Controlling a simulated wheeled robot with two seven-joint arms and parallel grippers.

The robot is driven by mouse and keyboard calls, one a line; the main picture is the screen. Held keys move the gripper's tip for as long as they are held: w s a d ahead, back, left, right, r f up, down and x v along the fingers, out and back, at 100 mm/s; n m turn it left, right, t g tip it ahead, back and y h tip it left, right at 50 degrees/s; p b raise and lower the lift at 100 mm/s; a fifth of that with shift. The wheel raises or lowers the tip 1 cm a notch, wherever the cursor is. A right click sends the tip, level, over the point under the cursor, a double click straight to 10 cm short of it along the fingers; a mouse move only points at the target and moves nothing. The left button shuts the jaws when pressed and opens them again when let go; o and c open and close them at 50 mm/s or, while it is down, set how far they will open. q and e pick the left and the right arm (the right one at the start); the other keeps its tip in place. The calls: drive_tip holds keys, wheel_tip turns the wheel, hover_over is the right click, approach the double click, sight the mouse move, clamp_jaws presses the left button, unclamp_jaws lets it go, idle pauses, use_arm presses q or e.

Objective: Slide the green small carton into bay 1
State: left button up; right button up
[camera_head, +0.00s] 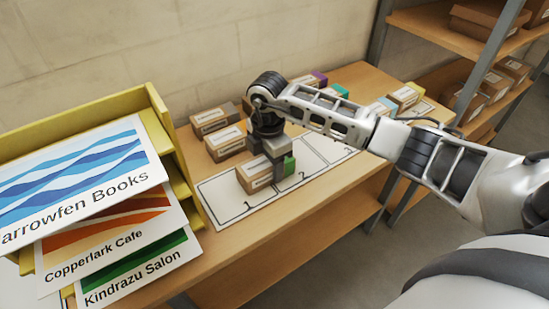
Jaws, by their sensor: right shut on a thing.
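The green small carton (254,174) is a cardboard box with a white label and a green end. It is at the white mat (215,200), over the near-left bay marked 1. My right gripper (277,168) points down and is shut across the carton, between its labelled part and its green end. The gripper's fingers hide the carton's middle. I cannot tell whether the carton's underside touches the mat. Bays 2 and 3 run to the right along the mat, partly behind my right arm. My left gripper is not in view.
Brown cartons (225,143) stand behind the mat, close to the gripper. Cartons with coloured ends stand farther right, including a yellow-ended one (405,96). A yellow rack (160,118) with printed signs borders the left. Shelves with boxes (495,85) stand at the right.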

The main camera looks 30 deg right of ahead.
sight(241, 173)
drive_tip(key=shift+s+a+p, duration=0.2)
drive_tip(key=shift+a+p, duration=0.25)
drive_tip(key=shift+a, duration=3.05)
drive_tip(key=o, duration=1.6)
drive_tip(key=shift+r, duration=0.15)
drive_tip(key=shift+r+p, duration=0.5)
drive_tip(key=shift+p, duration=0.1)
wheel_tip(241, 173, up, 3)
drive_tip(key=p, duration=0.2)
drive_tip(key=shift+w+a+p, duration=0.1)
drive_tip(key=shift+p, duration=0.3)
drive_tip(key=shift+r, duration=0.9)
